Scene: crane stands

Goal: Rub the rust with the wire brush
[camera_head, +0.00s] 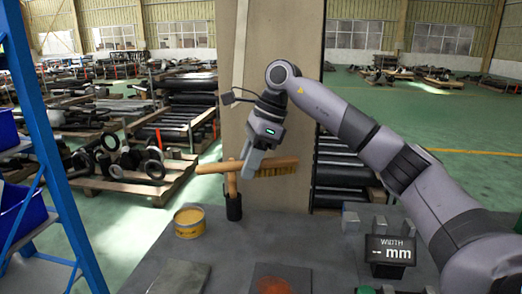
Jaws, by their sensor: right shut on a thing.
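The wire brush (284,169) has a wooden back and yellowish bristles pointing down. It is held about level above the grey worktop (225,250). My right gripper (252,168) is shut on it, hiding part of its middle. A dark plate (303,271) with an orange-red rust patch (273,286) lies at the bottom edge of the view, below and apart from the brush. My left gripper is not in view.
A wooden piece stands upright in a black holder (233,208) right behind or beside the brush; whether they touch is unclear. A yellow tin (189,223), another dark plate (178,277) and a "WIDTH" display (390,250) are around. Mid-worktop is clear.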

